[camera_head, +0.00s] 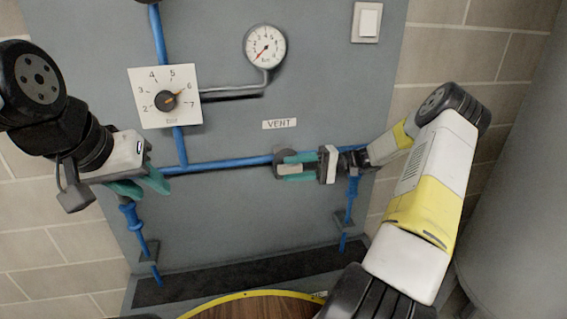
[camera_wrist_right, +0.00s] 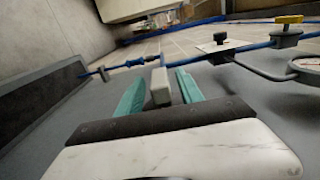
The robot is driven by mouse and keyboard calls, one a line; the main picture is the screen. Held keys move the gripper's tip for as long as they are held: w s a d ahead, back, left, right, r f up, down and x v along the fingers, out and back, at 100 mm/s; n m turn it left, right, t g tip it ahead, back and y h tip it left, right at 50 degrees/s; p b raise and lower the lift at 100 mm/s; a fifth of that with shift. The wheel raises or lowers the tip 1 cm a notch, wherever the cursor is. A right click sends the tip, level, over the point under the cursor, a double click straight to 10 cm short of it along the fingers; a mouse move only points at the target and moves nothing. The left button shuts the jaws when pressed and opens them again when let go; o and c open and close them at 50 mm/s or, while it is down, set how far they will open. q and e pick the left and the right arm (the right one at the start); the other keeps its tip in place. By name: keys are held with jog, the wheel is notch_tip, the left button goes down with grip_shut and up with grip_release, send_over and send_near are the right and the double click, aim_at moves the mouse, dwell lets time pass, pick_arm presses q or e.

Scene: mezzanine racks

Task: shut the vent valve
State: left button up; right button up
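The VENT label (camera_head: 279,124) is on the grey panel, above a blue pipe. Below it is the vent valve's grey handle (camera_head: 289,170), mostly covered by my right gripper (camera_head: 284,168). The right gripper's teal fingers lie on either side of the handle. In the right wrist view the pale handle (camera_wrist_right: 160,88) stands between the two fingers (camera_wrist_right: 158,90), with narrow gaps visible, so the gripper looks open around it. My left gripper (camera_head: 148,190) is at the left of the panel, in front of the blue pipework. Its teal fingers look apart and empty.
A white dial plate (camera_head: 150,113) has a black knob with its orange pointer near 6. A round gauge (camera_head: 265,47) and a light switch (camera_head: 368,22) are higher up. A wooden round top with a yellow rim (camera_head: 255,306) is at the bottom.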

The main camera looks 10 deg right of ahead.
jog(key=d, duration=0.7)
jog(key=shift+w+d, duration=0.15)
jog(key=shift+d, duration=0.25)
jog(key=shift+d, duration=0.15)
